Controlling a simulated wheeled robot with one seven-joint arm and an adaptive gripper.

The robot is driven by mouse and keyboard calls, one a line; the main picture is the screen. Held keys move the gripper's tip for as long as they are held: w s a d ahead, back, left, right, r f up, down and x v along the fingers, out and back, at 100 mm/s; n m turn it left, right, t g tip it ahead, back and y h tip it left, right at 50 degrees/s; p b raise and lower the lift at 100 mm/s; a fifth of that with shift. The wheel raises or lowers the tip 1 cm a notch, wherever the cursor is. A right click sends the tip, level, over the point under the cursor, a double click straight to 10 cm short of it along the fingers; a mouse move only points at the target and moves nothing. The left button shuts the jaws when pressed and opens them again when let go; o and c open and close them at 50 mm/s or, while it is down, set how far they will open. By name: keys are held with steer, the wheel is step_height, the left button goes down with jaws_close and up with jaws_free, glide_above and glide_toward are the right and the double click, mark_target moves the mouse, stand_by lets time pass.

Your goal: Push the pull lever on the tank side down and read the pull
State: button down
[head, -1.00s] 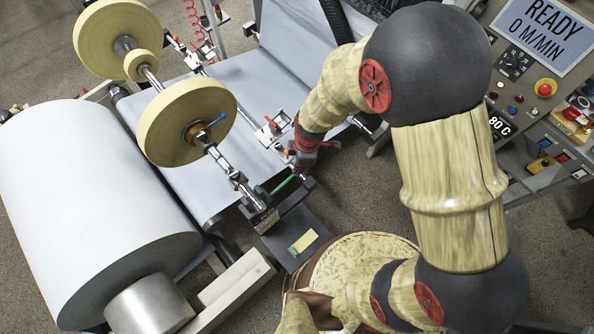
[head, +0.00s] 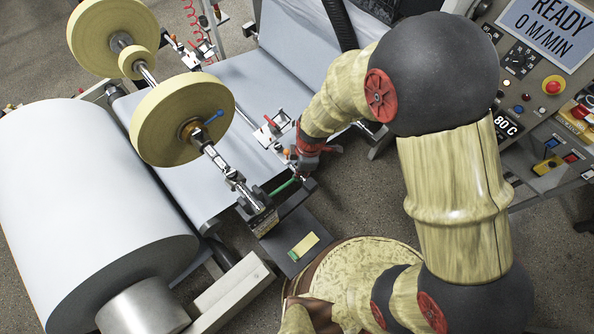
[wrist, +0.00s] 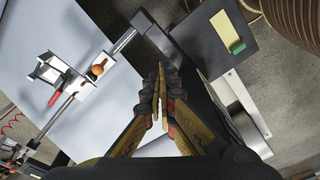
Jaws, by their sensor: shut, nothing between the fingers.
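A lever with a green grip (head: 284,187) lies beside the dark end block at the near edge of the web. A red lever (head: 272,121) sits on a clamp farther back, and it also shows in the wrist view (wrist: 54,97). I cannot tell which one is the pull lever on the tank side. My gripper (head: 298,176) is at the web's near edge, close to the green grip; contact cannot be told. In the wrist view my gripper (wrist: 160,72) is shut and empty, its fingertips beside the dark block. An orange knob (wrist: 98,70) shows to its left.
The panel display (head: 546,31) reads READY, 0 M/MIN; a smaller readout (head: 505,126) shows 80 C. No pull value is legible. A large white roll (head: 90,200) and yellow reels (head: 180,120) stand left. A dark plate (head: 290,240) carries a yellow-green pad (head: 304,245).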

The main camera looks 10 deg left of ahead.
steer(key=d, duration=0.2)
steer(key=shift+w+d+r, duration=0.2)
steer(key=shift+d+r, duration=0.1)
steer(key=shift+r, duration=0.05)
step_height(320, 180, up, 12)
steer(key=d, duration=0.1)
stand_by(0.3)
steer(key=shift+w, duration=0.1)
stand_by(0.8)
